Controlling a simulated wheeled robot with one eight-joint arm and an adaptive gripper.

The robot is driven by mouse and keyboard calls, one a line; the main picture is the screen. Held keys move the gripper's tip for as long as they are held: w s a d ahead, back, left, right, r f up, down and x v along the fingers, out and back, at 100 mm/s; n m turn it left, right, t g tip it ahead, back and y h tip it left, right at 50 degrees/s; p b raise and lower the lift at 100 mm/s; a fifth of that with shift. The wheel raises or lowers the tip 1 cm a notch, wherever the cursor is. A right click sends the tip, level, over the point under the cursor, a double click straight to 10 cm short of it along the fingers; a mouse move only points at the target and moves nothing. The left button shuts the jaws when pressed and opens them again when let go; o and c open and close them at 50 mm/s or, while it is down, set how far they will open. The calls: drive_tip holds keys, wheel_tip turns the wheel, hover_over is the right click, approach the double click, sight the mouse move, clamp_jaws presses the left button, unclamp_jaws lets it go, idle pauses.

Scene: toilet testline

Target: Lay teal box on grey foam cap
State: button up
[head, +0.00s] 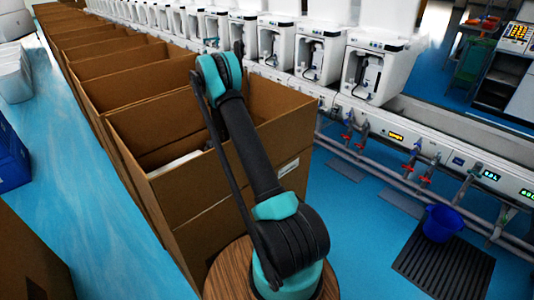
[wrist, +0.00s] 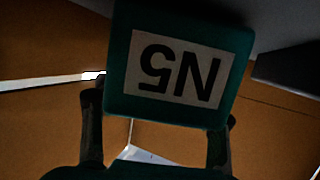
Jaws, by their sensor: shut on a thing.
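The teal box (wrist: 178,62) fills the upper middle of the wrist view. Its white label reads N5 upside down. My gripper (wrist: 160,100) is shut on it, with one dark finger at each side of its lower part. A grey surface (wrist: 275,14) shows behind the box at the top right; I cannot tell if it is the grey foam cap. In the head view my arm reaches into the nearest open carton (head: 215,195), whose walls hide the gripper and the teal box.
Brown carton walls (wrist: 45,115) surround the gripper in the wrist view. In the head view several open cartons (head: 118,75) run back in a row. A line of white toilet units (head: 315,55) stands to the right. A blue bucket (head: 442,222) sits on a dark mat.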

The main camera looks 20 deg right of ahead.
drive_tip(key=shift+f, duration=0.15)
drive_tip(key=o, duration=1.7)
drive_tip(key=shift+c, duration=0.2)
drive_tip(key=v, duration=1.2)
